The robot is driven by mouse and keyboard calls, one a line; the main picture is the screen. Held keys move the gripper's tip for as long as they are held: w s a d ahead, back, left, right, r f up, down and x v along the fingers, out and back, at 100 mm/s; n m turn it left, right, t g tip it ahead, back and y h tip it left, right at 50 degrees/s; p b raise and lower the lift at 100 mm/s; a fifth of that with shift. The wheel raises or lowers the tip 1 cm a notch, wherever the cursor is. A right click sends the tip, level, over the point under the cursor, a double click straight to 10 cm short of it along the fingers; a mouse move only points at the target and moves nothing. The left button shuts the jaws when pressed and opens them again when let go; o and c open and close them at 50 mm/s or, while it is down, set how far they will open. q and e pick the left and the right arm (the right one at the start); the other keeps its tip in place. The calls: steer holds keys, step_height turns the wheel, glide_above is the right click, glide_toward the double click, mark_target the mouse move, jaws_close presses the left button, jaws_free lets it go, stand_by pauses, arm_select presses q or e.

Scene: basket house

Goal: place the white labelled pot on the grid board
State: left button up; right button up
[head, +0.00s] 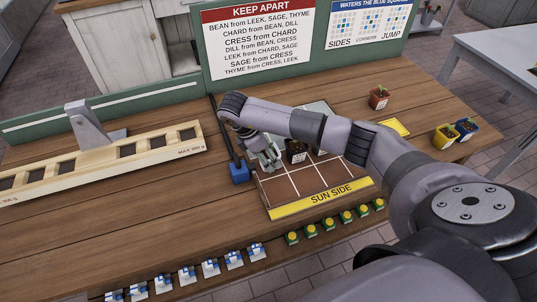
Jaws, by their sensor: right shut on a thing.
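The grid board (326,173) lies on the wooden table, with brown cells, white lines and a yellow "SUN SIDE" strip along its front. My right gripper (269,161) is low over the board's left part, its fingers shut on a pale thing. That looks like the white pot, but the fingers hide most of it, and I cannot tell whether it touches the board. A dark pot (296,153) with a small plant and a pale label stands on the board just right of the fingers. My left gripper is out of view.
A long wooden rack (98,159) with square openings lies at left. A blue block (239,173) with a dark rod is beside the board. A terracotta pot (379,97), yellow pot (445,136) and blue pot (466,129) stand at right. Several small tokens line the front edge.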

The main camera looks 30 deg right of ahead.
steer(key=o, duration=1.5)
steer(key=shift+o, duration=0.2)
steer(key=shift+a+r, duration=0.1)
steer(key=shift+r, duration=0.1)
steer(key=b+v, duration=0.1)
steer(key=v, duration=0.3)
steer(key=shift+w+a+r, duration=0.1)
steer(key=shift+a+r, duration=0.05)
steer(key=p+v, duration=0.1)
steer(key=v, duration=0.6)
steer(key=shift+r, duration=0.2)
